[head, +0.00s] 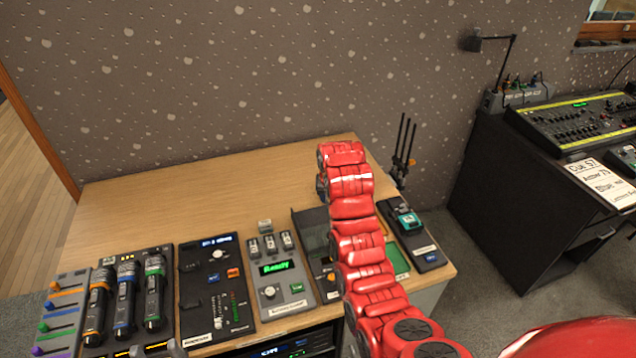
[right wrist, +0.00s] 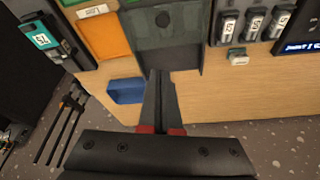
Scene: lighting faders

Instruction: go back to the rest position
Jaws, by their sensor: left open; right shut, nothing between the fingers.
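My right arm (head: 352,235), red and jointed, reaches from the bottom right across the desk (head: 150,205) to its back edge. Its gripper is hidden in the head view. In the right wrist view my right gripper (right wrist: 160,74) is shut and empty, its dark fingers pointing towards a dark grey open-topped holder (right wrist: 168,35). I cannot tell whether they touch it. No rest position is marked in view.
A fader panel (head: 62,308), a mixer unit (head: 215,285) and a green-display unit (head: 278,275) line the desk front. A teal-screen device (head: 412,225) is at right. Black upright prongs (head: 403,150) stand by the back right corner. The desk's back left is clear.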

